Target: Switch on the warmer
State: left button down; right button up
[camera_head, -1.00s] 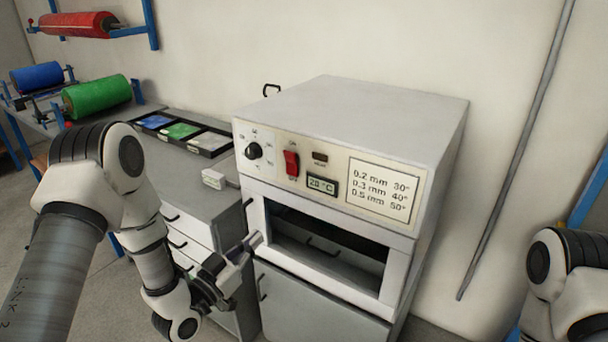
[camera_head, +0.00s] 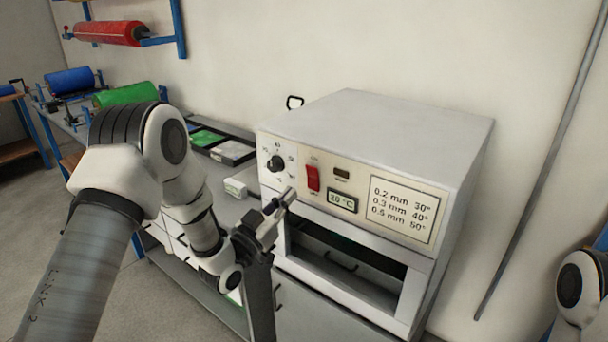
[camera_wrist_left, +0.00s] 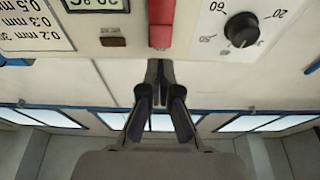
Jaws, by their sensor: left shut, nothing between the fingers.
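The warmer (camera_head: 375,130) is a grey box with a pale front panel and an open slot below it. Its red rocker switch (camera_head: 313,178) sits between the black dial (camera_head: 275,164) and the small display (camera_head: 342,201), which reads about 20 °C. My left gripper (camera_head: 290,194) is shut and empty, in front of the panel, just below and left of the switch. In the left wrist view the shut fingertips (camera_wrist_left: 158,66) are close below the red switch (camera_wrist_left: 161,24); whether they touch the panel I cannot tell. My right gripper is out of view.
A label plate (camera_head: 402,210) lists thicknesses and temperatures. Left of the warmer are a small white block (camera_head: 235,188), a tray with coloured sheets (camera_head: 233,150) and a green roll (camera_head: 127,95). A grey rod (camera_head: 545,165) leans on the wall at the right.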

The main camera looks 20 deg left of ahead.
aim_at(311, 171)
pick_arm(q)
jog(key=p+x, duration=0.1)
jog(key=x, duration=0.5)
jog(key=shift+w+d, duration=0.1)
jog(key=shift+w, duration=0.2)
jog(key=shift+r+p, duration=0.15)
jog(key=shift+p, duration=0.15)
jog(key=shift+w+r+p, duration=0.15)
jog(key=shift+r+p, duration=0.1)
jog(key=shift+p, duration=0.15)
jog(key=shift+w+f+g, duration=0.15)
jog(key=shift+g, duration=0.25)
jog(key=shift+d, duration=0.1)
